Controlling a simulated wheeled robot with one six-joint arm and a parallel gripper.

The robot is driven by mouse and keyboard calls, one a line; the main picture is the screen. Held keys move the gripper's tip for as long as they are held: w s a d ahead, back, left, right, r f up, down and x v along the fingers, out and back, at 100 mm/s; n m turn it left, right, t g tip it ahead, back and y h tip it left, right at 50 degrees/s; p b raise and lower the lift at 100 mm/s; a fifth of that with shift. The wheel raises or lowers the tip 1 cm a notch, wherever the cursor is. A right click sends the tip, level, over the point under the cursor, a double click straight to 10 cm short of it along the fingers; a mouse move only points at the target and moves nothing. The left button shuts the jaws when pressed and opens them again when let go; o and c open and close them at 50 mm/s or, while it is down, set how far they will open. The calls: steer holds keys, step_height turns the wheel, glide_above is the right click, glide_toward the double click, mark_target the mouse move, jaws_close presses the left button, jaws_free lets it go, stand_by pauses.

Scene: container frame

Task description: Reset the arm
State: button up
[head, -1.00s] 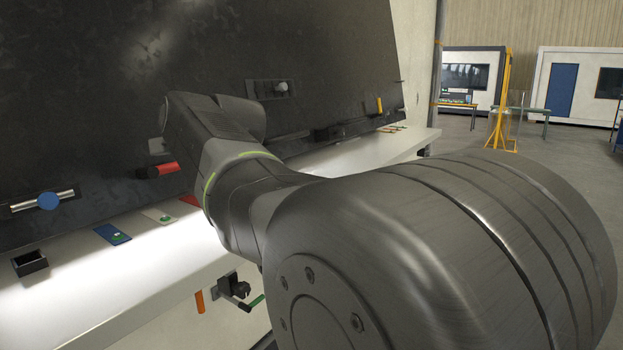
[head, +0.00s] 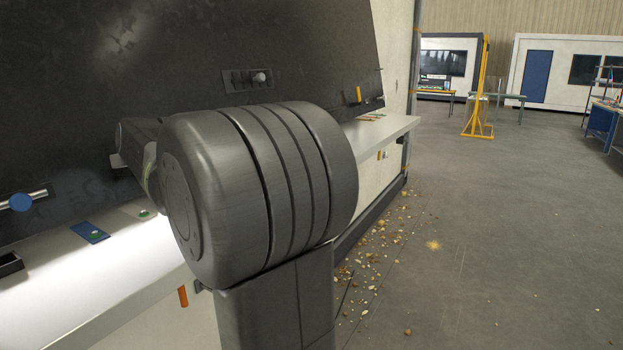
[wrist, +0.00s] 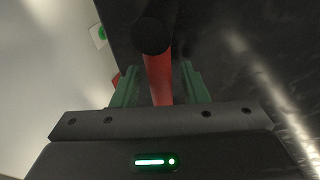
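My gripper (wrist: 160,88) shows in the wrist view with its two green fingers apart. A red handle (wrist: 158,78) with a round black end (wrist: 151,37) lies between the fingers in that view. Small gaps show between the handle and both fingers, so the gripper looks open. I cannot tell how far the handle is from the fingers in depth. In the head view my arm (head: 265,185) is folded in front of the dark panel, and its bulk hides my gripper and the red handle.
The dark slanted panel (head: 200,50) rises behind a white ledge (head: 60,270). The panel carries a blue round knob (head: 21,202) and a small grey-tipped lever (head: 260,77). A blue card (head: 90,232) lies on the ledge. Debris (head: 385,245) litters the floor to the right; open floor lies beyond.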

steer(key=shift+s+d+r, duration=0.1)
steer(key=b+v, duration=0.2)
steer(key=v, duration=1.2)
steer(key=p+x, duration=0.2)
steer(key=x, duration=1.2)
steer(key=shift+w+f+b, duration=0.2)
steer(key=shift+b, duration=0.15)
steer(key=shift+a+r+n+b, duration=0.2)
steer(key=shift+n+b, duration=0.1)
steer(key=shift+n, duration=0.2)
steer(key=shift+s+r+n, duration=0.1)
steer(key=shift+r+n, duration=0.3)
steer(key=shift+r, duration=0.05)
steer(key=shift+d, duration=0.1)
